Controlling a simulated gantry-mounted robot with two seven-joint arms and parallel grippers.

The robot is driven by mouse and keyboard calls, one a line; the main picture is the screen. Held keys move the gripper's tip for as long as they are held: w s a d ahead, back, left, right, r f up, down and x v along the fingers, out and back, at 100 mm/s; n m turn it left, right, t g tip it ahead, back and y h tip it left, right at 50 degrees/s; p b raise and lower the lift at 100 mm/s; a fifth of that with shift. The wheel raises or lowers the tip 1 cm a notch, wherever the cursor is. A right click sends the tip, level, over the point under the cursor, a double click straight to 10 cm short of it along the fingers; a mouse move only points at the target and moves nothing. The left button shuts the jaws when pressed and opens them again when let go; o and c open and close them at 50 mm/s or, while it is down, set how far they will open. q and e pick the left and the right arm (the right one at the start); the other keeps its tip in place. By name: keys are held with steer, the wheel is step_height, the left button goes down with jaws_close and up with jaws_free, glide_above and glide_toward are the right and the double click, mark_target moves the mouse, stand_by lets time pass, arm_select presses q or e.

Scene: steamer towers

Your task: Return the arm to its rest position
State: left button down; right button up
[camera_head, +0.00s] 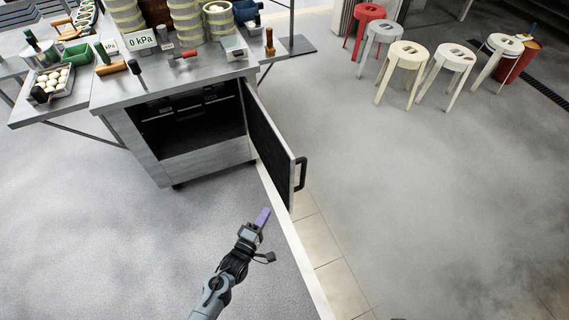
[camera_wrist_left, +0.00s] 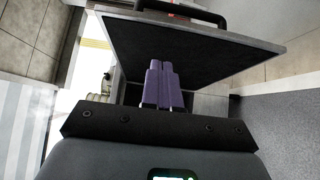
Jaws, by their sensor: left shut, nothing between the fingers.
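My left gripper (camera_head: 262,217) has purple fingers and is in the lower middle of the head view, above the floor in front of the cabinet. It is shut and empty. In the left wrist view its two purple fingers (camera_wrist_left: 161,84) lie side by side, pointing towards the dark inner face of the open cabinet door (camera_wrist_left: 205,52). In the head view that door (camera_head: 270,145) swings out from the steel cabinet, its black handle (camera_head: 301,173) on the outer edge. The fingertips appear apart from the door and handle. My right gripper is not in view.
The steel cabinet (camera_head: 205,160) is open and dark inside. Steamer towers (camera_head: 186,22), a 0 kPa display (camera_head: 140,41) and a tray of white balls (camera_head: 52,80) stand on top. Several stools (camera_head: 403,62) stand at the back right. The floor (camera_head: 420,200) at right is clear.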

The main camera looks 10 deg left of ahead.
arm_select(q)
steer(key=s+f, duration=0.3)
steer(key=s, duration=0.1)
steer(key=s+a+r+m+g+y+p, duration=0.2)
steer(key=s+a+r+m+g, duration=0.1)
steer(key=s+r+m+g, duration=0.55)
steer(key=s+a+r+m+g+y+p, duration=0.25)
steer(key=s+r+m+g, duration=0.5)
steer(key=s, duration=0.65)
step_height(320, 180, up, 39)
steer(key=m+t+p, duration=0.1)
steer(key=t+p, duration=0.1)
steer(key=p, duration=3.5)
steer(key=shift+w+a+m+h, duration=0.15)
steer(key=shift+w+m+h, duration=0.1)
steer(key=shift+m+h, duration=0.1)
